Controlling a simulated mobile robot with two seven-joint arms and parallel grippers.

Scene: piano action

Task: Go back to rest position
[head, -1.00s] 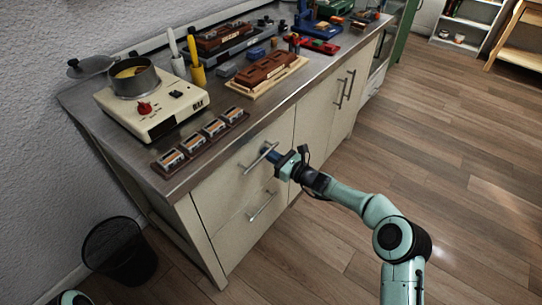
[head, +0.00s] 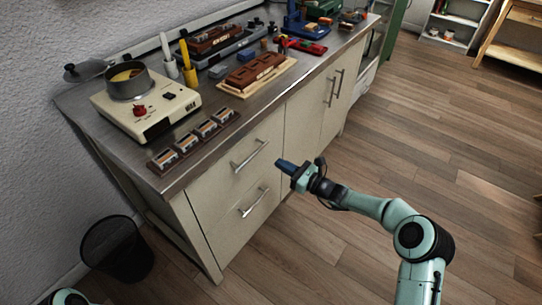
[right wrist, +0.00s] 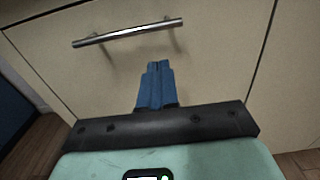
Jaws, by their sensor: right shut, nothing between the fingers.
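My right gripper (head: 281,164) is in front of the cabinet, to the right of the upper drawer handle (head: 249,156) and apart from it. In the right wrist view its blue fingers (right wrist: 156,84) are shut together with nothing between them. The same metal handle (right wrist: 128,33) shows ahead of the fingertips, and the upper drawer front (right wrist: 220,60) looks closed. My left arm shows only as a small piece at the bottom left edge of the head view; its gripper is not seen.
The metal counter (head: 270,105) carries a wax heater (head: 150,108) with a pot, a row of small blocks (head: 195,138) and wooden parts on a board (head: 256,72). A lower drawer handle (head: 254,203) is below. A black bin (head: 118,250) stands at left. The wooden floor (head: 440,150) at right is clear.

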